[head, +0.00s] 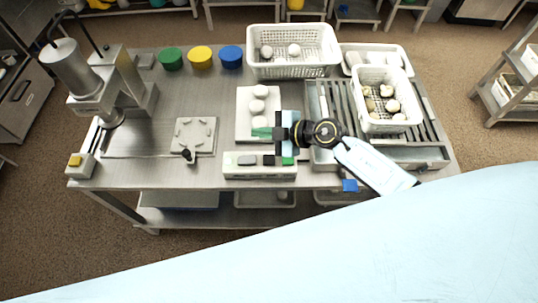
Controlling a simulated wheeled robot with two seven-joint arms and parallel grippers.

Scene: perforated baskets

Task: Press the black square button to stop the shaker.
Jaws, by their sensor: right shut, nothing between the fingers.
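The black square button (268,160) is on top of a white control box (240,172) at the front edge of the metal table. A green button (287,161) sits just to its right. My right gripper (261,132) is shut and empty, with its green fingertips pointing left. In the picture it is just behind the control box and appears apart from the black button. The slatted metal unit (428,150), which looks like the shaker, carries a white perforated basket (360,112) with pale round pieces. I cannot tell whether it moves. My left gripper is not in view.
A white tray (243,132) with round white pieces lies beside my right gripper. A larger basket (300,70) stands behind. Green (171,58), yellow (200,56) and blue (231,56) round containers line the back. A press-like machine (120,85) is at left.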

